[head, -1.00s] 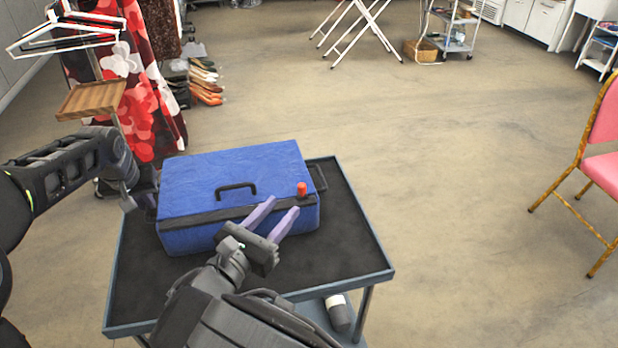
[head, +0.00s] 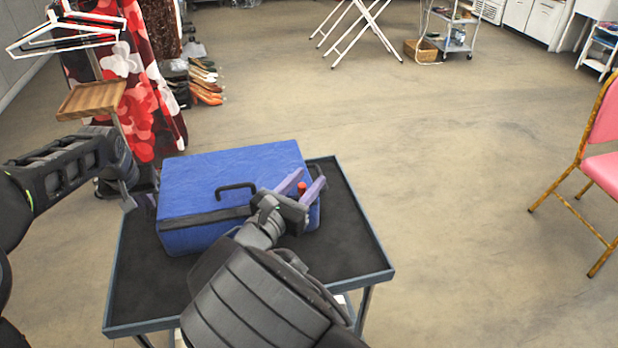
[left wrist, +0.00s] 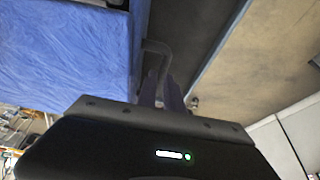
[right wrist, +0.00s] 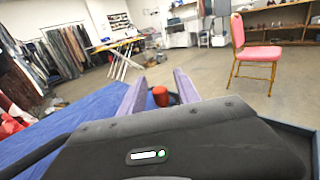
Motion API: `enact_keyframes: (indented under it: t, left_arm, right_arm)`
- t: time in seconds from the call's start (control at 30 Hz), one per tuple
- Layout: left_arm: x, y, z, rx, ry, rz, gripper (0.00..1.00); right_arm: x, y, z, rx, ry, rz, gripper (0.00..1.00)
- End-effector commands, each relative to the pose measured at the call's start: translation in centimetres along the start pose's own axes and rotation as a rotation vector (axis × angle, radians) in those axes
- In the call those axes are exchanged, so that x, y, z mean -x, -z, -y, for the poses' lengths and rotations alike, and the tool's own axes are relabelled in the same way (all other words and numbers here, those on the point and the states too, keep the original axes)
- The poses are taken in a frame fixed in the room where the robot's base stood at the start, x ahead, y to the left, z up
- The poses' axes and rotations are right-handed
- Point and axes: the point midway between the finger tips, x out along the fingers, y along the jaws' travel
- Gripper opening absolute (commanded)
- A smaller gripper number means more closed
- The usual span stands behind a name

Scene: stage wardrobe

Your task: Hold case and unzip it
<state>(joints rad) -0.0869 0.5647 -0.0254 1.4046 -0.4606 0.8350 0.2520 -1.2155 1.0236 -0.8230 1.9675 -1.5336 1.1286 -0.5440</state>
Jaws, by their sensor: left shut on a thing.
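The blue case (head: 240,164) lies closed on a dark cart, with a black handle (head: 237,187) and a dark zip band along its near side. A red zip pull (head: 302,187) stands up near the case's right end. My right gripper (head: 310,178) is open, its purple fingers on either side of the pull; the right wrist view shows the red pull (right wrist: 160,96) between them, with no clear grip. My left gripper (head: 148,202) is at the case's left end. In the left wrist view its fingers are shut on a grey side handle (left wrist: 157,47).
The cart (head: 345,240) has a raised rim and bare black top around the case. A clothes rack with a red floral garment (head: 150,80) stands behind my left arm. A pink chair (head: 603,150) is at far right. The floor between is clear.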

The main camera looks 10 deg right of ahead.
Motion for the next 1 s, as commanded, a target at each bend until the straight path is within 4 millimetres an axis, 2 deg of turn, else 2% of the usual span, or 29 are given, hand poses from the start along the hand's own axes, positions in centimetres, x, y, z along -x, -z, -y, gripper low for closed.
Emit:
enact_keyframes:
  t: [0.13, 0.43, 0.9, 1.0]
  left_arm:
    - [0.02, 0.05, -0.03, 0.000, -0.001, -0.002, 0.00]
    - [0.01, 0.05, -0.03, 0.000, -0.001, -0.001, 0.00]
    - [0.01, 0.04, -0.04, 0.000, -0.001, -0.001, 0.00]
    - [0.01, 0.04, -0.04, 0.000, -0.001, -0.001, 0.00]
  right_arm:
    - [-1.19, -0.03, 0.01, 0.000, 0.000, 0.001, 0.39]
    - [-1.37, -0.02, -0.01, 0.000, -0.001, 0.001, 0.39]
    - [-1.33, -0.02, -0.01, 0.000, -0.001, 0.000, 0.00]
    - [-1.33, -0.02, 0.00, 0.000, -0.001, 0.000, 0.00]
